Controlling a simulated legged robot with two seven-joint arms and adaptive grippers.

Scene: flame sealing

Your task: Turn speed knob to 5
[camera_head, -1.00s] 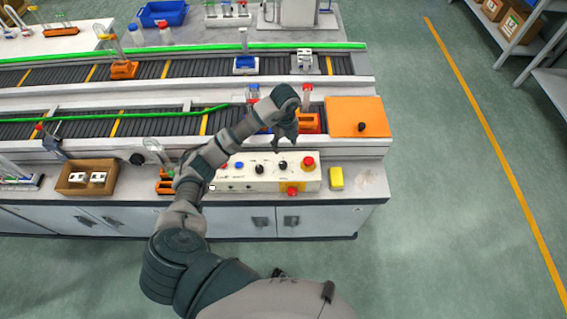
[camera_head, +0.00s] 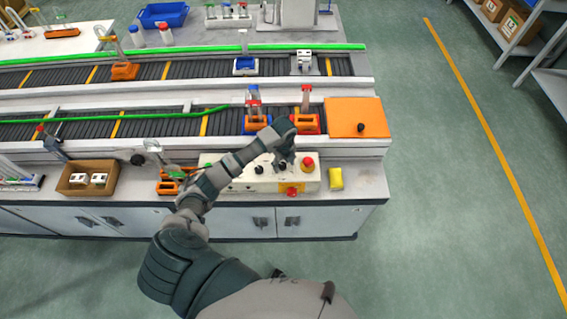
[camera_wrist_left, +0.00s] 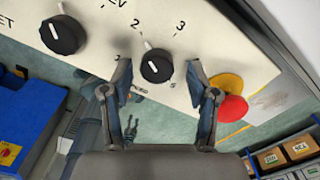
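The white control panel (camera_head: 235,185) stands at the front of the bench; its surface also fills much of the left wrist view (camera_wrist_left: 110,50). A round black knob (camera_wrist_left: 156,66) with printed numbers around it, a 2 and a 3 readable, lies between the fingers of my left gripper (camera_wrist_left: 160,77). The fingers are open, one on each side, with visible gaps to the knob. A small white mark shows on its face; the setting is unclear. In the head view my left gripper (camera_head: 284,164) is low over the panel and partly covers the knobs.
A second black knob (camera_wrist_left: 62,34) sits left of the gripper. A red button (camera_wrist_left: 232,108) with a yellow collar is close on the right; it also shows in the head view (camera_head: 307,163). A yellow block (camera_head: 336,178) lies right of the panel. Orange holders stand behind.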

